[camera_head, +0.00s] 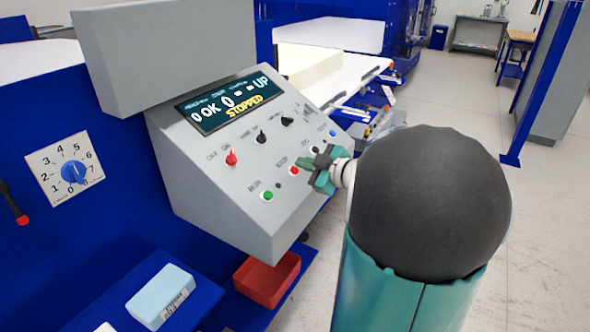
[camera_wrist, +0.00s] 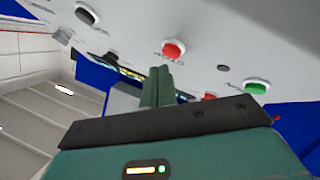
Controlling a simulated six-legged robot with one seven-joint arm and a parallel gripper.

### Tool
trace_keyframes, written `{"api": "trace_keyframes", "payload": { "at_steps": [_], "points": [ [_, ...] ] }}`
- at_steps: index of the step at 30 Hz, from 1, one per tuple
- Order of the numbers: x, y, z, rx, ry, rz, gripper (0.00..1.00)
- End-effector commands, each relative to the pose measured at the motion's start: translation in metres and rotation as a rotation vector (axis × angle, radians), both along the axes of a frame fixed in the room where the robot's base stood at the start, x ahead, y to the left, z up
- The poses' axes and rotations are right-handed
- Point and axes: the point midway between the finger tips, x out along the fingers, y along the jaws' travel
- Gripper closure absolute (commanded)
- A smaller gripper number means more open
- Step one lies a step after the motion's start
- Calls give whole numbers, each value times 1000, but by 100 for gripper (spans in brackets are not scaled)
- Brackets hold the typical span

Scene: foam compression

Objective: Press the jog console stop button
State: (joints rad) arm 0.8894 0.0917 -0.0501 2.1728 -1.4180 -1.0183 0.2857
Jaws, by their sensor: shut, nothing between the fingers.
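The jog console (camera_head: 215,180) is a sloped grey panel with a lit display (camera_head: 230,100) that reads "STOPPED". A red push button (camera_head: 294,170) sits near its lower edge; its label is too small to read surely. It also shows in the wrist view (camera_wrist: 173,49), just beyond my fingertips. A green button (camera_head: 268,195) is to its lower left, and it shows at right in the wrist view (camera_wrist: 257,86). My gripper (camera_head: 316,172) is shut and empty, just right of the red button. Its fingers (camera_wrist: 160,75) look close to the button; contact cannot be told.
The console also has a red knob (camera_head: 231,158), black knobs (camera_head: 262,137) and a blue button (camera_head: 333,133). A dial (camera_head: 73,172) is on the blue machine at left. Below are a red bin (camera_head: 268,280) and a pale blue block (camera_head: 160,293). Floor at right is clear.

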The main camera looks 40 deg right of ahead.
Motion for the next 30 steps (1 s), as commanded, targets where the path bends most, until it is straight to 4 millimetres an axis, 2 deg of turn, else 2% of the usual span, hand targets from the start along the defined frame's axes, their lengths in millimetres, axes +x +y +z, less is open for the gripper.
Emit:
{"api": "trace_keyframes", "payload": {
  "at_steps": [18, 30],
  "points": [
    [-23, -8, 40, -3, -2, 0, 100],
    [-25, -9, 43, 0, 0, 0, 100]
  ]
}}
